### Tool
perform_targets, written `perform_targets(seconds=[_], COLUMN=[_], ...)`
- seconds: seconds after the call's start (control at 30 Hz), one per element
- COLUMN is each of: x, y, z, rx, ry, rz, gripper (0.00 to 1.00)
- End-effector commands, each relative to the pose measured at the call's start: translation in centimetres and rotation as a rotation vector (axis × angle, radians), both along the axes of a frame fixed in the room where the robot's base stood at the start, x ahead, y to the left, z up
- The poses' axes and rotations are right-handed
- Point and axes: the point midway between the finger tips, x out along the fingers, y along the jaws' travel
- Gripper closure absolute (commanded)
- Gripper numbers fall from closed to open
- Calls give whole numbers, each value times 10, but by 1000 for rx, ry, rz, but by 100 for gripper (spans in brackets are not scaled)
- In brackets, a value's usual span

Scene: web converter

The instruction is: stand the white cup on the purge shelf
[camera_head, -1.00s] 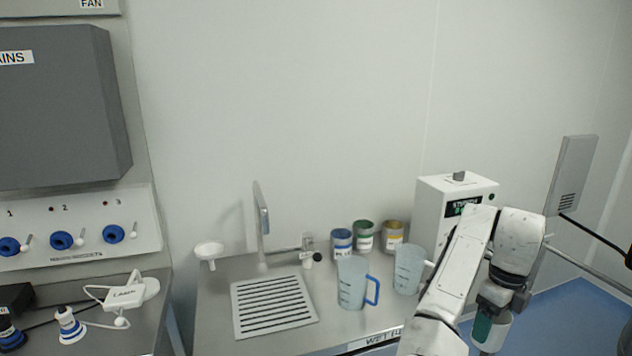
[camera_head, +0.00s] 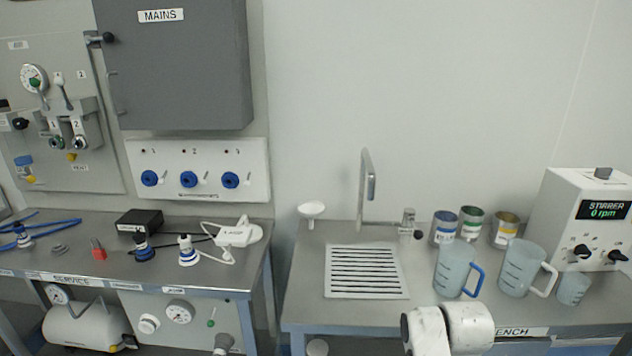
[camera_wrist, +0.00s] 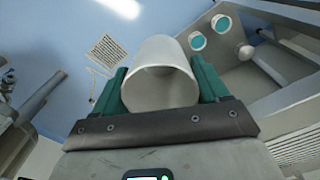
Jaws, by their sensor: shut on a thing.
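The white cup (camera_wrist: 160,50) is in the wrist view, held between the two green fingers of my gripper (camera_wrist: 162,88). The fingers press on opposite sides of it, and its round rim faces the camera. My gripper and the cup are outside the head view, where only part of my arm shows at the bottom edge. I cannot make out a shelf marked purge in either view.
A wet bench (camera_head: 440,313) holds a slotted drain plate (camera_head: 365,297), a tap (camera_head: 368,185), a blue-handled jug (camera_head: 453,270), a white-handled jug (camera_head: 518,268), a small beaker (camera_head: 573,288), cans and a stirrer (camera_head: 583,215). A service bench (camera_head: 75,262) with fittings stands left, across a narrow gap.

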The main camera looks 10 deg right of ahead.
Motion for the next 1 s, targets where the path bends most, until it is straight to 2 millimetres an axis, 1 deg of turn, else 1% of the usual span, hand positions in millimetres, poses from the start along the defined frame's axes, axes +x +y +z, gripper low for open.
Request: perform_targets(seconds=[0.03, 0.1, 0.2, 0.3, 0.4, 0.57, 1.0], x=[-7, -14, -26, -36, -43, -45, -45], y=[19, 44, 74, 94, 107, 112, 112], z=[-17, -33, -52, -66, -73, -76, -76], rx=[-1, -1, 1, 0, 1, 0, -1], ry=[7, 4, 2, 1, 0, -4, -2], rz=[119, 282, 482, 624, 707, 749, 744], gripper=[60, 60, 60, 60, 60, 60, 60])
